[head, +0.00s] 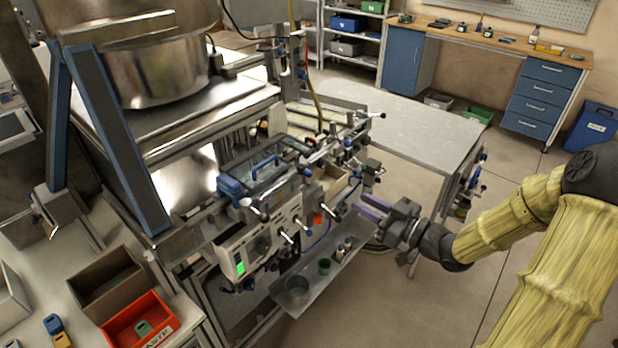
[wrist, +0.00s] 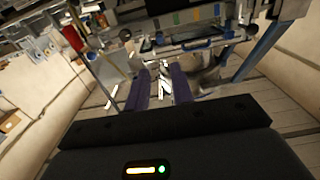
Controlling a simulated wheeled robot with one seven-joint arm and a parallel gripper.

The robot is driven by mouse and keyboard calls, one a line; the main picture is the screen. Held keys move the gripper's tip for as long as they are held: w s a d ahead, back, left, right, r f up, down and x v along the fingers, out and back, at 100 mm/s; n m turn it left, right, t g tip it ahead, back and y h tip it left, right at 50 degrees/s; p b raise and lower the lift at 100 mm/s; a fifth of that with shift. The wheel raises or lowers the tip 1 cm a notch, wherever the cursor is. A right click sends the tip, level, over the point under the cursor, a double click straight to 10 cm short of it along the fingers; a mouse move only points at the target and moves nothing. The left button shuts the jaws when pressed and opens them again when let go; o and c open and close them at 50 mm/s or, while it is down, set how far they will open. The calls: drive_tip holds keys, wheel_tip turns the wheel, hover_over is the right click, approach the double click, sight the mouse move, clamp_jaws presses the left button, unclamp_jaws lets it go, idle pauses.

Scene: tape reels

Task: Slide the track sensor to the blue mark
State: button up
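My gripper (head: 368,207) has two purple fingers and is in front of the machine's right side, apart from it, in the head view. In the wrist view my gripper (wrist: 158,80) shows its fingers spread with a gap between them and nothing held. Beyond the fingertips, a strip with coloured patches (wrist: 199,15) runs along the top of the wrist view. Its patches look greenish, yellow and bluish. I cannot tell for certain which patch is the blue mark. I cannot pick out the track sensor among the machine's small fittings in either view.
The machine's front has a grey control panel (head: 262,243) with a green display and several protruding levers. A metal tray (head: 318,283) with small containers juts out below. A grey table (head: 420,125) stands behind. An orange bin (head: 140,322) is at lower left. The floor at right is open.

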sight(312, 175)
drive_tip(key=shift+w, duration=0.1)
drive_tip(key=p+x, duration=0.3)
drive_tip(key=x, duration=1.4)
drive_tip(key=shift+a+p, duration=0.2)
drive_tip(key=shift+p, duration=0.2)
clamp_jaws()
